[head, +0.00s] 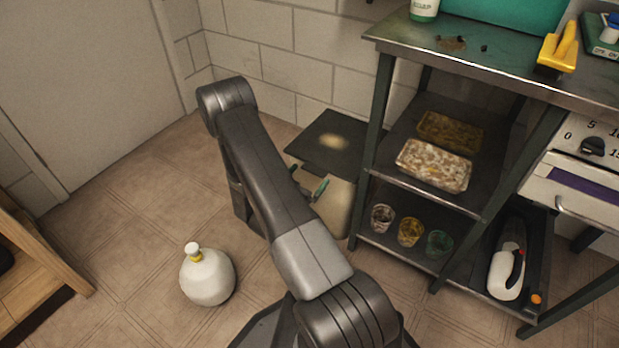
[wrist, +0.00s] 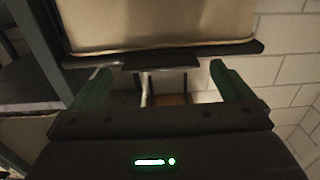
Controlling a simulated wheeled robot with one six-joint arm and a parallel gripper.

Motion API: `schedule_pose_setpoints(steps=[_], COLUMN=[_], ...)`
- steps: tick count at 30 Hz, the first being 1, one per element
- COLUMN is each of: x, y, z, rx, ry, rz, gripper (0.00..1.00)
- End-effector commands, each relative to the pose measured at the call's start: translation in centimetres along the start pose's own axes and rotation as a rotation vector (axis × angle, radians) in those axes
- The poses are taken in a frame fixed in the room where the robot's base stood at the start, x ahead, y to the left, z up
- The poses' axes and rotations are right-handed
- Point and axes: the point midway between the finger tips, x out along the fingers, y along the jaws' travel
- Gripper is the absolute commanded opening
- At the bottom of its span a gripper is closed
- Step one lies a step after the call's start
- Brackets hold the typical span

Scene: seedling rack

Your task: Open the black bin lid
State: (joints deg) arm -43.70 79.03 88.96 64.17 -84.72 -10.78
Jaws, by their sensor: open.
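The bin has a beige body (head: 338,210) and a flat black lid (head: 312,153), and it stands by the wall left of the metal rack. The lid looks down on the bin. In the wrist view the beige body (wrist: 155,22) fills the top, with the lid's dark edge (wrist: 205,50) and a small dark tab (wrist: 160,62) below it. My gripper (wrist: 155,82) is open, its green fingers spread to either side of the tab, with nothing held. In the head view my gripper (head: 312,190) is at the bin's front, partly hidden by my arm.
The metal rack (head: 375,120) stands close to the bin's right, holding trays (head: 433,166) and several cups (head: 410,232). A white jug (head: 208,275) stands on the floor at left. A wooden stand (head: 40,260) is at far left. The tiled floor between is clear.

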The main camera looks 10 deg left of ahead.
Motion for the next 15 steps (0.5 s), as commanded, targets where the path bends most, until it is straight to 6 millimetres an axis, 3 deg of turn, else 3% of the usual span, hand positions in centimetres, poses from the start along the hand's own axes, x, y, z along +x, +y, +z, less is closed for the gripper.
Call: schedule_pose_setpoints(steps=[5,14,15], x=[1.36,1.53,1.52], y=[-0.02,-0.02,-0.02], z=[0.01,-0.05,-0.04], rx=[0.0,0.0,0.0], ry=[0.0,0.0,0.0], rz=[0.0,-0.001,-0.001], gripper=[1.0,1.0,0.92])
